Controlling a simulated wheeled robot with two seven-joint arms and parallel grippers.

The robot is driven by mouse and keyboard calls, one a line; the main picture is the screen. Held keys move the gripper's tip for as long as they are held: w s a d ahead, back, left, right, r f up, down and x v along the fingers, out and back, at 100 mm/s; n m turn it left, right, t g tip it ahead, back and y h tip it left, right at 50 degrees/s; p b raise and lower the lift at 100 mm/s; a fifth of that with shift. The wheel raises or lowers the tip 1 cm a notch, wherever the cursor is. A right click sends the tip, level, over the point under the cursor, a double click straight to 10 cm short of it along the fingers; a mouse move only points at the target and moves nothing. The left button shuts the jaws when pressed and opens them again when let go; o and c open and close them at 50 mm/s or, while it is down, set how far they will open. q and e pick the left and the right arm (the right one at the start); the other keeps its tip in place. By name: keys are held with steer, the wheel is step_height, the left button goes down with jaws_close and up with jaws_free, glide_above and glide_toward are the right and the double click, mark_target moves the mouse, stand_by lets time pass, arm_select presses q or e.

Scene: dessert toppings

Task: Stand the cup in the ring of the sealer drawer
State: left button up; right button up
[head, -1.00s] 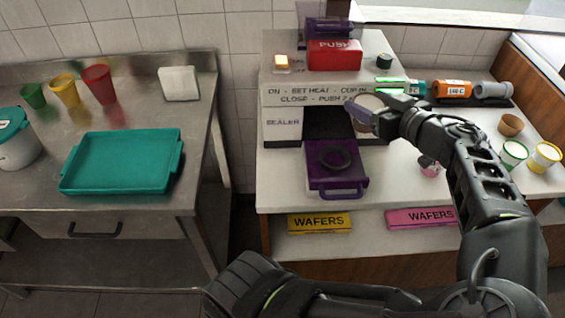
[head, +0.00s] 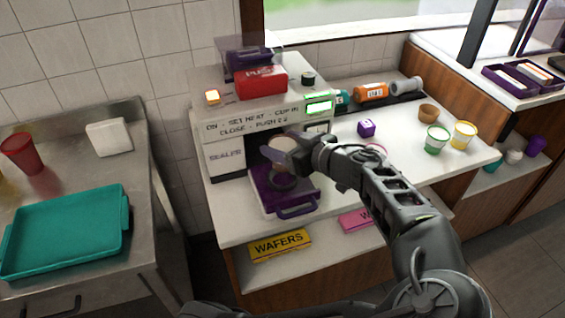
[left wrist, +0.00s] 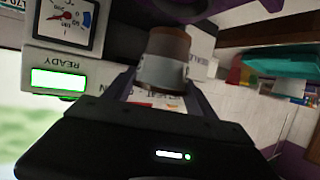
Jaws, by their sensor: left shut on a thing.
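The cup (head: 281,146), pale with a brownish end, is held between the fingers of my left gripper (head: 290,145). It also shows between the fingers in the left wrist view (left wrist: 163,68). The purple sealer drawer (head: 298,205) is pulled out from the sealer (head: 226,155), with a dark ring (head: 287,181) on it. The cup is over the back part of the drawer, close to the ring. I cannot tell whether its bottom is inside the ring. My right gripper is not in view.
The wrist view shows a dial (left wrist: 68,20) and a lit READY panel (left wrist: 58,80) close by. A teal tray (head: 65,232) is on the left steel table.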

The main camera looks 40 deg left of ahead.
arm_select(q)
steer(key=shift+f, duration=0.8)
step_height(320, 180, down, 4)
steer(key=shift+r+p, duration=0.2)
steer(key=shift+p, duration=0.1)
steer(key=shift+f, duration=0.1)
steer(key=shift+f, duration=0.1)
steer(key=o, duration=1.2)
steer(key=shift+f+b, duration=0.1)
steer(key=shift+b, duration=0.2)
steer(key=o, duration=0.5)
steer(key=shift+c, duration=0.2)
